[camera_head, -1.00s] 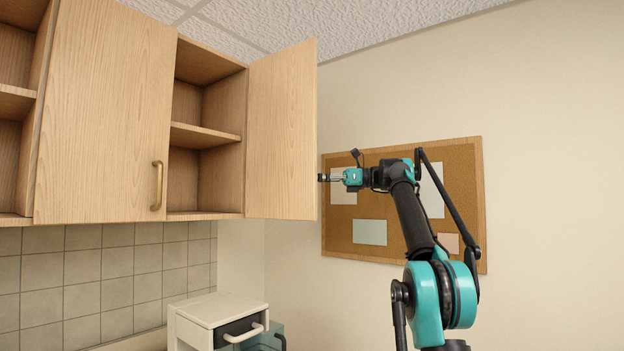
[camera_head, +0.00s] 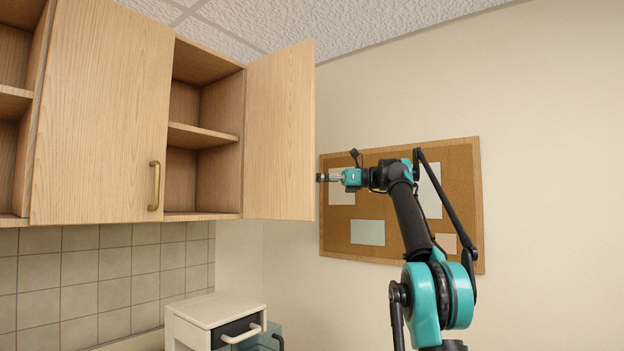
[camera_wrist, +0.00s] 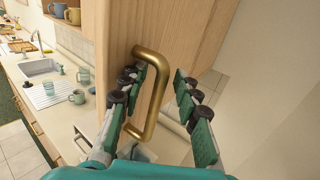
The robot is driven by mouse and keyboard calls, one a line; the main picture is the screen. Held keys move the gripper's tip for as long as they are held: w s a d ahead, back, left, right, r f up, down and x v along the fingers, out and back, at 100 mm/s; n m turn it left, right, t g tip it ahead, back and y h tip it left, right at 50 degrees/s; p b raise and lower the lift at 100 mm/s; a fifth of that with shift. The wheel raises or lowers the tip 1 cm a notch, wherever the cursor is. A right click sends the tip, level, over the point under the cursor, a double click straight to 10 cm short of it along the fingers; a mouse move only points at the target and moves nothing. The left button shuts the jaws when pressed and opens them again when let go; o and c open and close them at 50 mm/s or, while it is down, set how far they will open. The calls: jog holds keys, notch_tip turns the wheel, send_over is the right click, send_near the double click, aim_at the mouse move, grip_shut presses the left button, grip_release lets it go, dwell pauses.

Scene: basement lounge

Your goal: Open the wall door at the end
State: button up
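The end wall door (camera_head: 280,135) is a light wood cabinet door that stands swung open at the right end of the wall cabinet, with bare shelves (camera_head: 204,137) showing beside it. Its handle is hidden in the head view. In the wrist view, the door (camera_wrist: 165,30) carries a brass bar handle (camera_wrist: 155,100). My gripper (camera_head: 320,177) is at the door's free edge. In the wrist view, my gripper (camera_wrist: 158,92) is open, with the handle between its fingers. Contact is unclear.
A neighbouring door (camera_head: 100,115) with a brass handle (camera_head: 154,185) is shut. Below is a white unit (camera_head: 212,310). A corkboard (camera_head: 400,240) hangs on the wall behind my arm. The wrist view shows a counter with a sink (camera_wrist: 40,68) and cups (camera_wrist: 77,97).

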jog(key=d, duration=1.2)
jog(key=shift+s, duration=0.3)
jog(key=shift+r, duration=0.1)
jog(key=a+f+n+h, duration=0.3)
jog(key=f+h, duration=0.2)
jog(key=f, duration=1.2)
jog(key=s+f+n+t+h, duration=0.1)
jog(key=s+f+n+h, duration=0.2)
jog(key=f, duration=0.7)
jog(key=s+f+n+h, duration=0.2)
jog(key=s+f, duration=0.2)
jog(key=f, duration=0.7)
jog(key=s+d+f+n+h, duration=0.2)
jog(key=s+f+n, duration=0.1)
jog(key=s+f, duration=0.7)
jog(key=s+d+f+n+t+h, duration=0.1)
jog(key=s+d+f+n+h, duration=0.2)
jog(key=s+f, duration=0.7)
jog(key=s+d+f+n+t+h, duration=0.1)
jog(key=s+d+f+n+h, duration=0.2)
jog(key=s+f, duration=0.7)
notch_tip(320, 180, down, 5)
jog(key=shift+s+r+n, duration=0.15)
jog(key=shift+s+n, duration=0.15)
jog(key=shift+n, duration=0.5)
